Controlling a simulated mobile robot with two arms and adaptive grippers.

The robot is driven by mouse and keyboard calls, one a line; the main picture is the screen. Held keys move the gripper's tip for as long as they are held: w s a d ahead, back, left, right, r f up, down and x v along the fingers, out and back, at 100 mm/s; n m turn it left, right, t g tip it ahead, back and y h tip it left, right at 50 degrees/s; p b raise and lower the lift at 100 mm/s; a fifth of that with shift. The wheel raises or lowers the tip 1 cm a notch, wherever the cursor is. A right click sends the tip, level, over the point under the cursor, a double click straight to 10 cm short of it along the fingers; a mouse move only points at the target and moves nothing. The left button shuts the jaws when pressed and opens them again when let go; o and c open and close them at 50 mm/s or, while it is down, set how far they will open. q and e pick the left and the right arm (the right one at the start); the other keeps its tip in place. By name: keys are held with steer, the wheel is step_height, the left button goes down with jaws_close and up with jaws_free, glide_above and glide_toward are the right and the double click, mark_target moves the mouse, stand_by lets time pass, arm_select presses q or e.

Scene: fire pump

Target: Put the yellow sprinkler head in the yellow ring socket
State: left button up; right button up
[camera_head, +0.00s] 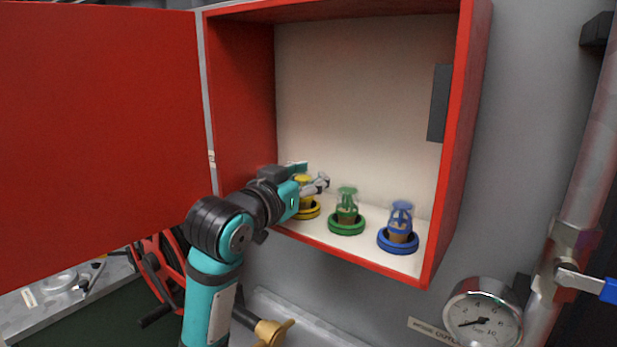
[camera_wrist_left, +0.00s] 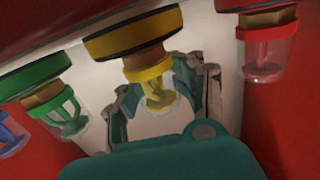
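The yellow sprinkler head (camera_head: 304,178) stands upright in the yellow ring socket (camera_head: 309,212) at the left of the row on the cabinet floor. In the left wrist view, which is upside down, the yellow sprinkler head (camera_wrist_left: 150,72) is in line with the yellow ring socket (camera_wrist_left: 132,32), its brass base at the ring. My left gripper (camera_head: 306,178) is around the yellow head, with one finger on each side. The fingers (camera_wrist_left: 160,98) look apart, with a gap showing beside the head. The gripper partly hides the head and ring in the head view. My right gripper is not in view.
A green head (camera_head: 347,203) and a blue head (camera_head: 401,215) stand in matching rings to the right. A red head (camera_wrist_left: 267,50) shows in the wrist view. The red cabinet (camera_head: 449,160) has its door (camera_head: 95,130) open left. A gauge (camera_head: 482,313) sits lower right.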

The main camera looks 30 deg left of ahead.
arm_select(q)
steer(key=shift+o, duration=0.9)
steer(key=shift+r, duration=0.1)
steer(key=shift+r, duration=0.2)
steer(key=s+b, duration=0.1)
steer(key=s, duration=0.2)
steer(key=s+b, duration=0.1)
steer(key=s, duration=0.2)
steer(key=shift+s+a+f, duration=0.15)
steer(key=shift+s+f, duration=0.05)
steer(key=shift+s, duration=0.15)
steer(key=s+b, duration=0.1)
steer(key=b, duration=0.1)
steer(key=s+b, duration=0.4)
steer(key=b, duration=0.1)
steer(key=shift+s+a+r, duration=0.15)
steer(key=shift+s+r, duration=0.05)
steer(key=shift+r, duration=0.1)
steer(key=shift+w+f, duration=0.1)
